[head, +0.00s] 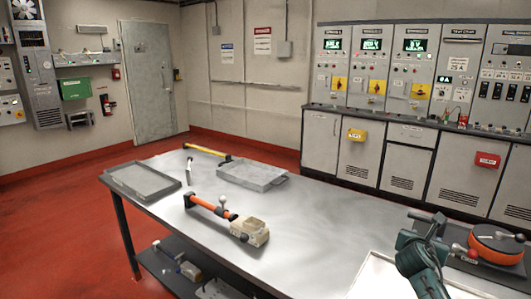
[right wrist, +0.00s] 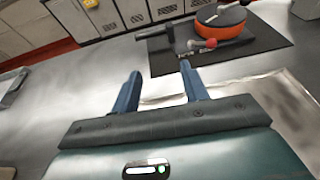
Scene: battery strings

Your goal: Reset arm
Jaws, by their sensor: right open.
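My right gripper (head: 422,229) is over the front right part of the metal table (head: 330,205). In the right wrist view its two fingers (right wrist: 160,78) stand apart with nothing between them. Beyond the fingers lies a dark mat (right wrist: 262,45) with an orange round object (right wrist: 228,32) and a red-tipped tool (right wrist: 203,44) on it. The orange object also shows at the right in the head view (head: 497,247). My left gripper is in neither view.
A flat grey tray (head: 112,181) and a shallow grey box (head: 250,177) sit toward the table's far side. An orange-handled tool (head: 204,203) lies by a beige block (head: 249,231). A white-lined tray (head: 378,281) lies under my right arm. The table's middle is clear.

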